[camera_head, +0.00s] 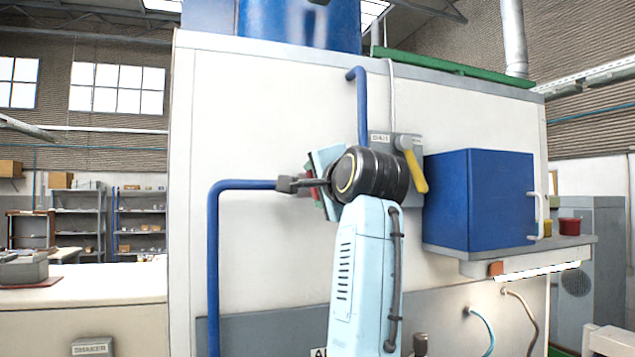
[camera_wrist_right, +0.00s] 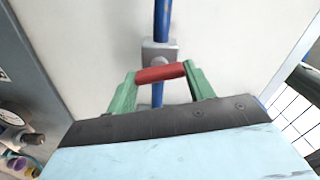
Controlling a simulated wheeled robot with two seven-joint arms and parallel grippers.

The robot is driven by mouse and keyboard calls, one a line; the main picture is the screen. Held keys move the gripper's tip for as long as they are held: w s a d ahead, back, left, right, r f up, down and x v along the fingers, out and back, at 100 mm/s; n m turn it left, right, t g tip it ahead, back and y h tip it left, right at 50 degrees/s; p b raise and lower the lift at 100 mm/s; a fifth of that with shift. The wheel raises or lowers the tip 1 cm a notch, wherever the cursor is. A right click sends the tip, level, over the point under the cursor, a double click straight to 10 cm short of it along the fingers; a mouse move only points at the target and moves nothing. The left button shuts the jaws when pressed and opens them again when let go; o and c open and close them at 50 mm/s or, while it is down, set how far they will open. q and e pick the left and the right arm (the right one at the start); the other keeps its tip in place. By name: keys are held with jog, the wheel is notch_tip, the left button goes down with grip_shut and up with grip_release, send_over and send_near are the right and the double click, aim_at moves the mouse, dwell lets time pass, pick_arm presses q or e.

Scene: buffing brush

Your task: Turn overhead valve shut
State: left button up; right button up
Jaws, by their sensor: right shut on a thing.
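My right gripper (camera_wrist_right: 160,78) has green fingers shut on the red valve handle (camera_wrist_right: 161,73), one finger at each end of it. The handle lies across the blue pipe (camera_wrist_right: 162,20), in front of the grey valve body (camera_wrist_right: 158,55). In the head view my right arm rises from below, and its black wrist hides part of the gripper. There the valve body (camera_head: 290,184) sits at the end of the horizontal run of blue pipe (camera_head: 245,185); only a sliver of red handle (camera_head: 312,190) shows. My left gripper is in neither view.
A yellow lever (camera_head: 415,168) on a grey plate is close to the right of my wrist. A blue cabinet (camera_head: 480,200) stands on a shelf further right. A second blue pipe (camera_head: 361,105) comes down above my wrist. The white panel to the left is clear.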

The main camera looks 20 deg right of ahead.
jog(key=shift+m, duration=1.6)
jog(key=o, duration=1)
jog(key=shift+d, duration=0.1)
jog(key=shift+s, duration=0.15)
jog(key=s+b, duration=0.5)
jog(key=s, duration=0.8)
jog(key=shift+s+d, duration=0.1)
jog(key=shift+d, duration=0.1)
